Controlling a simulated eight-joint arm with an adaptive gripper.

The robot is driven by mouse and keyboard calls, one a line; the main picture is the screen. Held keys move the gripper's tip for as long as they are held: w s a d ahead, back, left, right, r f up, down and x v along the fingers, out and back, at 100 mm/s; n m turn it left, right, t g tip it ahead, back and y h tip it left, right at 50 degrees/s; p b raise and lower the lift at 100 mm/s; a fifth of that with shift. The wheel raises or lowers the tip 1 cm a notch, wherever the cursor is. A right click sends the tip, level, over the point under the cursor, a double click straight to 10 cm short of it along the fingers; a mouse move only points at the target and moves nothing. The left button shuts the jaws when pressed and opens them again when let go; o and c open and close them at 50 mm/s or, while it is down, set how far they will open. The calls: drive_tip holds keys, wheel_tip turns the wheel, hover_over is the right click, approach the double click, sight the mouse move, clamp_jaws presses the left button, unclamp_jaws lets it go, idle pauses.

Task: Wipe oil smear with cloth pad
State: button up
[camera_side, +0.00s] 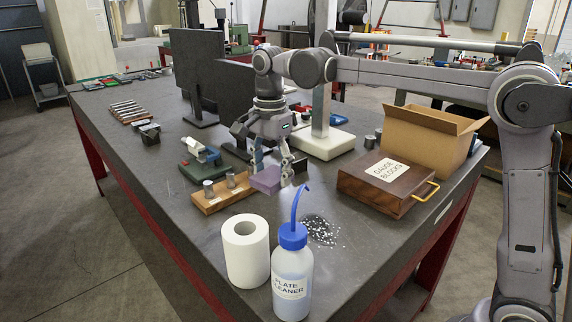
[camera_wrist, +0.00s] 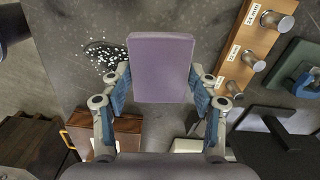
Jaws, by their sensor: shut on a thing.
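My gripper (camera_side: 272,168) is shut on a purple block-like cloth pad (camera_side: 266,180), with a finger at each side of it. In the wrist view the pad (camera_wrist: 160,65) sits between the fingertips (camera_wrist: 160,85). The pad is near the wooden gauge strip, and the gap between pad and table is hard to judge. A dark patch with white specks (camera_side: 320,231) lies on the grey table to the right of the pad; it also shows in the wrist view (camera_wrist: 104,54), left of the pad. I cannot tell whether this is the oil smear; no other smear is clear.
A white paper roll (camera_side: 246,250) and a plate cleaner bottle (camera_side: 292,280) stand at the front. A wooden gauge strip (camera_side: 212,200) with metal cylinders lies left. A gauge block case (camera_side: 385,185) and cardboard box (camera_side: 428,138) stand right. Bare table lies around the specks.

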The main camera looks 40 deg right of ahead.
hover_over(339, 244)
wheel_tip(339, 244, down, 3)
drive_tip(key=shift+w+d+f, duration=0.1)
drive_tip(key=shift+w+f, duration=0.05)
drive_tip(key=shift+f, duration=3.4)
drive_tip(key=shift+w+f, duration=0.55)
drive_tip(key=shift+f, duration=0.1)
drive_tip(key=shift+c, duration=0.9)
drive_tip(key=shift+w, duration=5.5)
drive_tip(key=shift+s, duration=6.15)
drive_tip(key=shift+w, duration=6.25)
drive_tip(key=shift+s, duration=6.25)
wheel_tip(339, 244, up, 8)
drive_tip(key=shift+r, duration=0.15)
